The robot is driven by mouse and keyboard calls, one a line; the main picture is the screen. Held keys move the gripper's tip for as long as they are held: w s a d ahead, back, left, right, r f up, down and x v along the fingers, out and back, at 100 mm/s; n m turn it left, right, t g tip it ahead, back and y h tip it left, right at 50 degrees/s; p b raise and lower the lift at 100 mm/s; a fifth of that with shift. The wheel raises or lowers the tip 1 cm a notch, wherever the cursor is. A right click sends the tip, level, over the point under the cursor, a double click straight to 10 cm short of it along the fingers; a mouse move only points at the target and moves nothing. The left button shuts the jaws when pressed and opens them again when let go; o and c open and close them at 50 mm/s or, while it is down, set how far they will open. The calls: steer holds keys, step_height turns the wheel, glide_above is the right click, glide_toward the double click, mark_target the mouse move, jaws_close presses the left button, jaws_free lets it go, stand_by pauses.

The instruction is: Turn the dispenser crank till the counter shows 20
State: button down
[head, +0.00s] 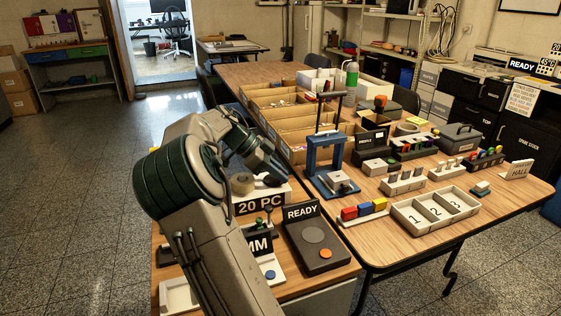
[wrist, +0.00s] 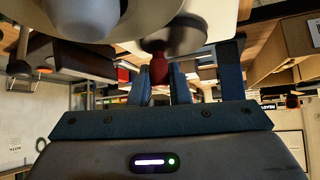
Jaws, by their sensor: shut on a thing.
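The dispenser (head: 289,190) is a pale unit on the near table, mostly hidden behind my arm. A black plate marked "20 PC" (head: 260,203) is on its front; I cannot make out a separate counter reading. My gripper (head: 280,177) reaches down to the dispenser's right part. In the wrist view my gripper (wrist: 163,84) has its two fingers around a small dark red knob (wrist: 159,71), which looks like the crank's handle. The knob sits under a dark rounded part (wrist: 172,38) in that view. The crank arm itself cannot be made out.
A black "READY" unit (head: 318,257) with an orange button stands just right of the dispenser. A blue press frame (head: 323,155), cardboard bins (head: 294,148) and a white numbered tray (head: 405,222) stand on the long table. A white tray (head: 178,296) lies at the near left.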

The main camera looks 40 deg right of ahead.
steer(key=m+p, duration=0.1)
steer(key=m+g+y+p, duration=0.1)
steer(key=p, duration=0.1)
steer(key=m+g+y+p, duration=0.1)
steer(key=shift+a+r+m, duration=0.25)
steer(key=shift+a+m, duration=0.05)
steer(key=shift+m, duration=0.1)
steer(key=m+y+p, duration=0.1)
steer(key=m+g+y+p, duration=0.1)
steer(key=p, duration=0.1)
steer(key=m+p, duration=0.1)
steer(key=shift+w+a+f+m+y+p, duration=0.1)
steer(key=shift+a+f+m+y+p, duration=0.2)
steer(key=shift+a+m+y, duration=0.1)
steer(key=c, duration=1.4)
jaws_free()
steer(key=shift+o, duration=0.2)
